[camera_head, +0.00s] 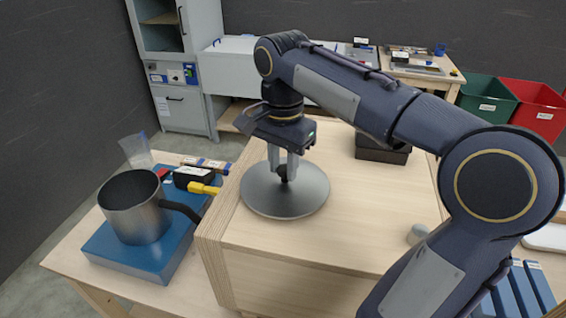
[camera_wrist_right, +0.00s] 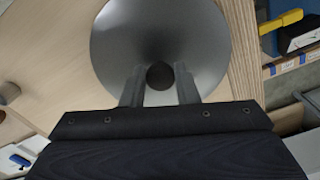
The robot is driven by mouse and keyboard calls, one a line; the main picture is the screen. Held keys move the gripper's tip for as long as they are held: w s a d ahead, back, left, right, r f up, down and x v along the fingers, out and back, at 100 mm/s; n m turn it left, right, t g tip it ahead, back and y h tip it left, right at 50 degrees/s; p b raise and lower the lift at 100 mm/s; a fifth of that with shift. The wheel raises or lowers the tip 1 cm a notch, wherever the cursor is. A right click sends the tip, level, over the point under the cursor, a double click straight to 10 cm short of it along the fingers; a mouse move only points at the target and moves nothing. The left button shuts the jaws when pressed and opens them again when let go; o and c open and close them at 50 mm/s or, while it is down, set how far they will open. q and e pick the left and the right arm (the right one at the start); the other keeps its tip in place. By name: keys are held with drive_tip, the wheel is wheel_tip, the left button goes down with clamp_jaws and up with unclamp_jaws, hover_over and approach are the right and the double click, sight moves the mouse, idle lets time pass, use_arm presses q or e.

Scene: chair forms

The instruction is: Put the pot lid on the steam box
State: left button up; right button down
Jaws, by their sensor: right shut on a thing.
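The pot lid (camera_head: 262,199) is a round grey metal disc with a dark knob (camera_wrist_right: 159,76). My right gripper (camera_head: 284,172) is shut on that knob from above, and the lid lies flat below the fingers. The lid is over the left part of a pale plywood box (camera_head: 365,235), likely the steam box; I cannot tell whether it touches the top. In the right wrist view the lid (camera_wrist_right: 160,30) lies close to the wooden edge. My left gripper is not in view.
A metal pot (camera_head: 135,215) with a dark handle stands open on a blue base (camera_head: 135,255) at left. Dark blocks (camera_head: 382,150) and a small grey cylinder (camera_head: 417,234) are on the plywood top. Green (camera_head: 488,98) and red (camera_head: 535,108) bins stand back right.

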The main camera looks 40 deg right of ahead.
sight(283, 170)
drive_tip(key=shift+f, duration=0.15)
drive_tip(key=c, duration=1.1)
unclamp_jaws()
wheel_tip(283, 170, up, 12)
drive_tip(key=shift+r+p, duration=0.15)
drive_tip(key=shift+p, duration=0.6)
